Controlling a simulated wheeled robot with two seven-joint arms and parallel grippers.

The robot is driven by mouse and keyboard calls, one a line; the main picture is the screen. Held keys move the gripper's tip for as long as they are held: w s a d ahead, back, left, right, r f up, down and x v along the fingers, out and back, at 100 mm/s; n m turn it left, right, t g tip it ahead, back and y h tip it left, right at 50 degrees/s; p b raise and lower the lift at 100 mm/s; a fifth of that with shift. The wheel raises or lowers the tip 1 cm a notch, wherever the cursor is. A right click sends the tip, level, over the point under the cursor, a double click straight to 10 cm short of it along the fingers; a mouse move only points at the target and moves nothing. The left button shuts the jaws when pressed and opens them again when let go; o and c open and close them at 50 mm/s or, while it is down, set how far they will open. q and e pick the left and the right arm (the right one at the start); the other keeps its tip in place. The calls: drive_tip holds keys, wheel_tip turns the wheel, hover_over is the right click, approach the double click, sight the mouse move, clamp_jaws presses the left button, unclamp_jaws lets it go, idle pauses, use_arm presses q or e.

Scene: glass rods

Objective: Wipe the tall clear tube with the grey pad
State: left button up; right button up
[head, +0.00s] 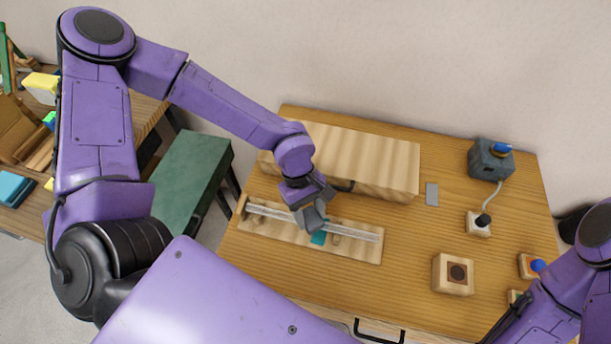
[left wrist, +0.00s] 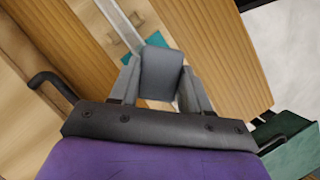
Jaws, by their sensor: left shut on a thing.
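A long clear tube (head: 350,232) lies along a low wooden board (head: 280,230) at the left of the table, its middle partly hidden by my left gripper. My left gripper (head: 308,208) is shut on the grey pad (head: 313,218) just above the tube's middle. The pad (left wrist: 161,74) fills the space between the fingers in the left wrist view. A teal patch (head: 319,238) shows at the tube beside the pad. I cannot tell whether the pad touches the tube. My right arm is at the lower right, its gripper out of view.
A large wooden box (head: 375,160) with a dark handle stands just behind the board. A small grey plate (head: 431,194), a dark box with a blue knob (head: 488,160) and a wooden block (head: 453,274) stand right. A green cabinet (head: 185,180) is left. The table's middle front is clear.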

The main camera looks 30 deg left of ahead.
use_arm(q)
drive_tip(key=shift+s+a+r, duration=0.15)
drive_tip(key=shift+a+r, duration=0.1)
drive_tip(key=shift+r, duration=0.1)
wheel_tip(320, 180, up, 2)
drive_tip(key=shift+r+p, duration=0.1)
drive_tip(key=shift+p, duration=0.5)
drive_tip(key=shift+d+r, duration=0.1)
drive_tip(key=shift+r, duration=2.4)
drive_tip(key=shift+f, duration=0.15)
